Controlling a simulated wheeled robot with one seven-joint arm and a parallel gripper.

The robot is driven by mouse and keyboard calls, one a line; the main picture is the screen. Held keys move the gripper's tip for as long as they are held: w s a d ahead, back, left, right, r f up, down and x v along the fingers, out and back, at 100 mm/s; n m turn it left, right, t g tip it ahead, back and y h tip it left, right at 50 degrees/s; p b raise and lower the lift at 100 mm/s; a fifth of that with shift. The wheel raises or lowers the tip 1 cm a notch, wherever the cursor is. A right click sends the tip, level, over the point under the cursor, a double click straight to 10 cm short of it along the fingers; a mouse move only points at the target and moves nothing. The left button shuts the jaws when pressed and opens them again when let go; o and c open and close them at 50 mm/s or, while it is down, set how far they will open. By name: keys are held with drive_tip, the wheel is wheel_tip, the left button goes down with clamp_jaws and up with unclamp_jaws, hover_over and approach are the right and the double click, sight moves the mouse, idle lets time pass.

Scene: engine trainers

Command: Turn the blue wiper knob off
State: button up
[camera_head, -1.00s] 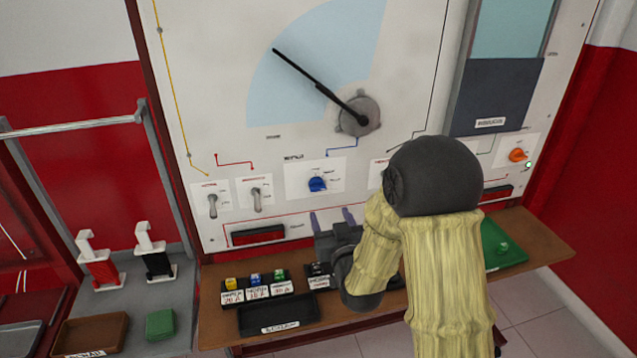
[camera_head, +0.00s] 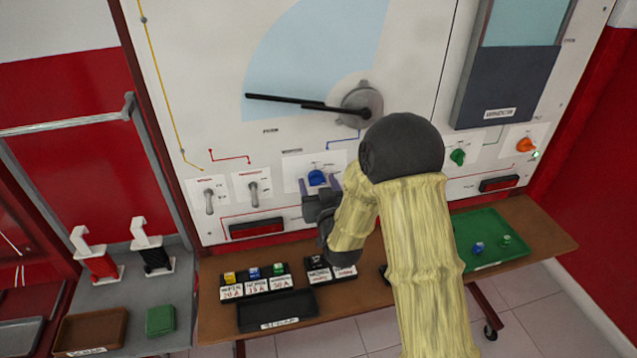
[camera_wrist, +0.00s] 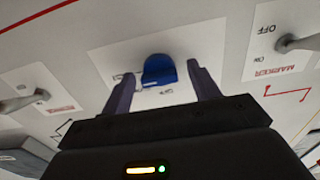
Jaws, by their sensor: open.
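The blue wiper knob (camera_head: 317,178) sits on a white plate on the upright panel, below the wiper dial. In the wrist view the blue knob (camera_wrist: 158,70) is between the two purple fingertips, with a gap on each side. My gripper (camera_head: 320,186) is open, its fingers pointing at the panel around the knob's lower part. It also shows in the wrist view (camera_wrist: 160,84). I cannot tell if either finger touches the knob. The wiper arm (camera_head: 300,104) points left, nearly level. The labels under the knob are partly hidden by the fingers.
Two toggle switches (camera_head: 253,192) are left of the knob. A green knob (camera_head: 457,157) and an orange knob (camera_head: 525,145) are to the right. Below, the wooden shelf (camera_head: 215,325) holds fuse blocks, a dark tray (camera_head: 262,318) and a green tray (camera_head: 524,262).

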drive_tip(key=c, duration=1)
drive_tip(key=shift+n+b, duration=0.3)
drive_tip(key=shift+b, duration=0.1)
drive_tip(key=n+b, duration=0.3)
drive_tip(key=shift+f, duration=0.2)
drive_tip(key=n+b, duration=0.4)
drive_tip(key=n, duration=0.1)
drive_tip(key=shift+b, duration=0.35)
drive_tip(key=n+b, duration=0.2)
drive_tip(key=n, duration=0.3)
drive_tip(key=shift+b, duration=0.3)
drive_tip(key=shift+r+n+b, duration=0.1)
drive_tip(key=shift+n+b, duration=0.65)
drive_tip(key=shift+n, duration=1.45)
